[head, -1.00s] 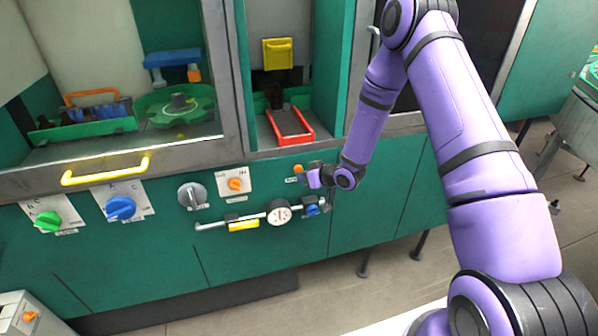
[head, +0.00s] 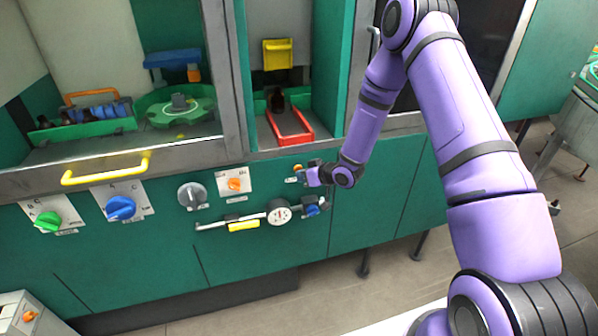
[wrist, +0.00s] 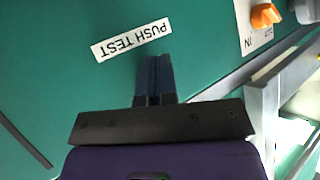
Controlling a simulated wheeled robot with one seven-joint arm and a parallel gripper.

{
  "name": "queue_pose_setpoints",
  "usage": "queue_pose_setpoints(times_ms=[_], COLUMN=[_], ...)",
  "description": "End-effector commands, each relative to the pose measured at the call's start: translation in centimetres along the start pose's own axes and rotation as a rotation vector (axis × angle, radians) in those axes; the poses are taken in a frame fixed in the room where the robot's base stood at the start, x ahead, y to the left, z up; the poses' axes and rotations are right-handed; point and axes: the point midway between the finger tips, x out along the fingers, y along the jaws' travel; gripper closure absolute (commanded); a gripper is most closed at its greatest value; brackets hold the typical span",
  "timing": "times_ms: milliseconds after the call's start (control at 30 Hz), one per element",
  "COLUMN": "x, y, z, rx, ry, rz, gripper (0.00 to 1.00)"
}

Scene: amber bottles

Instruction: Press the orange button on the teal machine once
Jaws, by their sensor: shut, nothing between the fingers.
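The teal machine (head: 250,262) fills the head view. Its small orange button (head: 298,168) sits on the front panel, right of an orange switch, and still shows just above my gripper (head: 303,177). In the wrist view my gripper (wrist: 155,60) is shut and empty, its fingers pointing at the teal panel below an upside-down "PUSH TEST" label (wrist: 131,40). The button does not show in the wrist view; the fingers may hide it. I cannot tell whether the fingertips touch the button or panel.
The orange switch (head: 235,185), a gauge on a pipe (head: 279,212), a grey knob (head: 193,196), a blue knob (head: 121,208) and a green knob (head: 47,222) are on the same panel. Above are a red chute (head: 290,127) and a yellow handle (head: 106,170).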

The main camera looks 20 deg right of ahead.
Motion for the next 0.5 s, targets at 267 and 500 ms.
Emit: queue_pose_setpoints(times_ms=[267,500], x=[0.02,-0.42], y=[0.01,-0.30], z=[-0.05,0.26], rx=[0.000,0.000], ry=[0.001,0.000], rz=[0.000,0.000], gripper=[1.00,1.00])
